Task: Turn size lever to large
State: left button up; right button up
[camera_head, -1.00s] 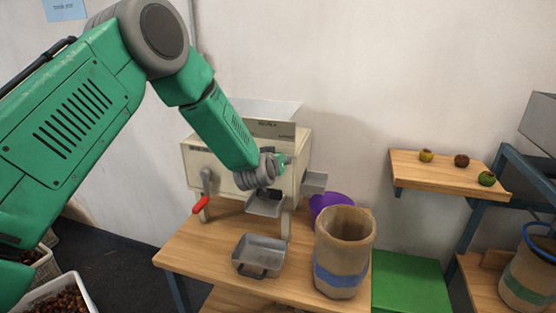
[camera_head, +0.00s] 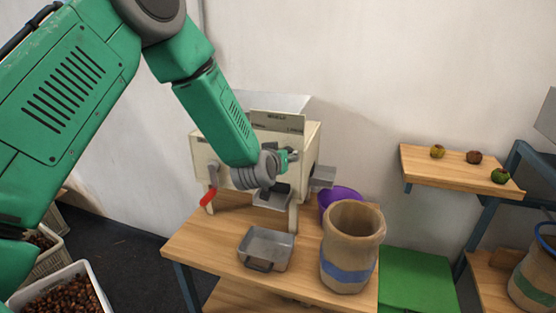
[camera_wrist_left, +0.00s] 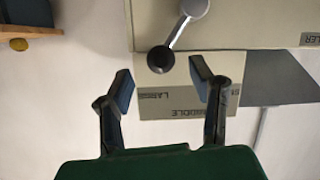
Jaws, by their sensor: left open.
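The size lever is a short grey metal arm with a dark round knob (camera_wrist_left: 160,58); it shows in the left wrist view at the top middle, with its pivot on the cream machine (camera_wrist_left: 250,25). A label plate (camera_wrist_left: 185,100) below it reads upside down, with "LARGE" and "MIDDLE" legible and a third mark cut off. My left gripper (camera_wrist_left: 162,82) is open, its two fingers on either side of the line to the knob. The knob appears just past the fingertips; contact cannot be told. In the head view my left gripper (camera_head: 290,157) is at the machine's front and hides the lever.
The machine (camera_head: 207,155) stands on a wooden table (camera_head: 205,245) with a red-handled crank (camera_head: 209,197).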

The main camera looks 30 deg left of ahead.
pick_arm(q)
jog(key=v, duration=0.6)
jog(key=shift+s+d, duration=0.15)
jog(key=shift+s, duration=0.15)
jog(key=shift+r, duration=0.1)
